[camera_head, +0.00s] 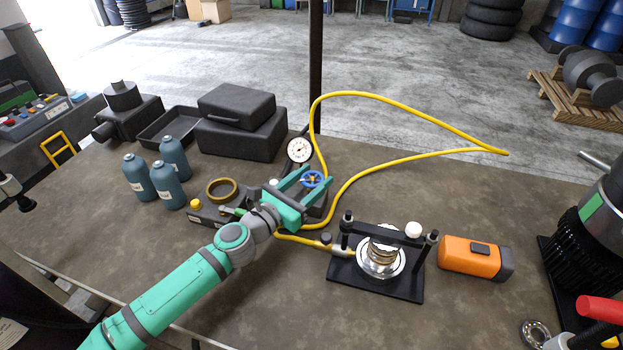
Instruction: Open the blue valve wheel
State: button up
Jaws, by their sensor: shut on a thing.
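The fingers are shut on the wheel. The valve body under the wheel is mostly hidden by the gripper. A dark pump block with a brass ring (221,189) lies just left of my gripper.
A yellow hose (395,162) loops behind the wheel and runs to the black press fixture (395,285) at right. Several blue bottles (138,178) and black cases (240,135) are at left.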

jog(key=n+t+y, duration=0.1)
jog(key=n+y, duration=0.1)
jog(key=y, duration=0.1)
jog(key=n+t+y, duration=0.2)
jog(key=n+y, duration=0.1)
jog(key=y, duration=0.1)
jog(key=shift+d+t, duration=0.2)
jog(key=shift+t, duration=0.1)
jog(key=shift+s+n+t+y, duration=0.1)
jog(key=shift+n+t+y, duration=0.2)
jog(key=shift+n+y, duration=0.85)
jog(key=shift+a+y, duration=0.15)
jog(key=shift+y, duration=0.5)
jog(key=o, duration=1.1)
jog(key=shift+c, duration=0.2)
jog(key=s, duration=1)
jog(key=shift+s+a, duration=0.3)
jog(key=shift+a, duration=0.05)
